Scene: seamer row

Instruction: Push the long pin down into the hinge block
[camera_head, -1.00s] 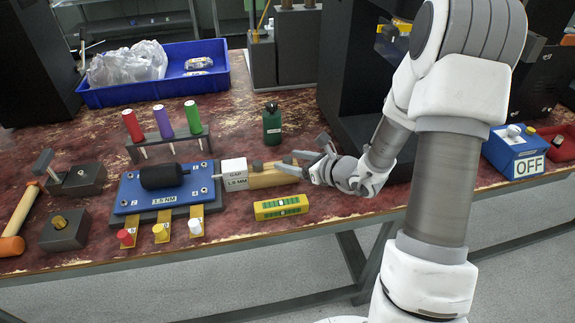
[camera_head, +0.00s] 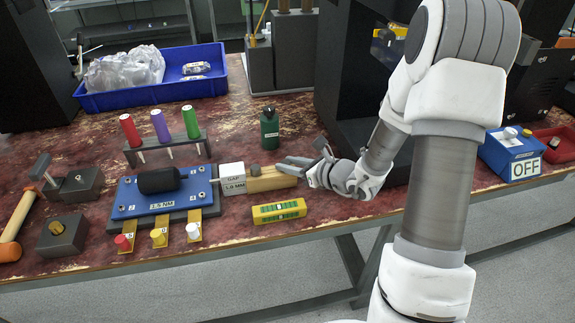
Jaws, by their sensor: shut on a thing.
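My gripper (camera_head: 290,166) is at the right end of a pale wooden handle (camera_head: 266,183), with its fingers shut on that end. The handle joins a white block (camera_head: 232,176) marked GAP 1.0 MM. The long pin and the hinge block cannot be identified for certain. At the left, one dark grey block (camera_head: 84,184) has a tilted grey lever-like piece (camera_head: 40,167) beside it. Another dark block (camera_head: 62,237) has a brass knob on top. Both are far from my gripper.
A blue plate (camera_head: 165,191) with a black cylinder stands left of the gap block. A yellow level (camera_head: 279,211) lies in front, and a green bottle (camera_head: 269,128) stands behind. A hammer (camera_head: 12,236), a rack of coloured drivers (camera_head: 167,143) and a blue tray (camera_head: 160,98) are at the left.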

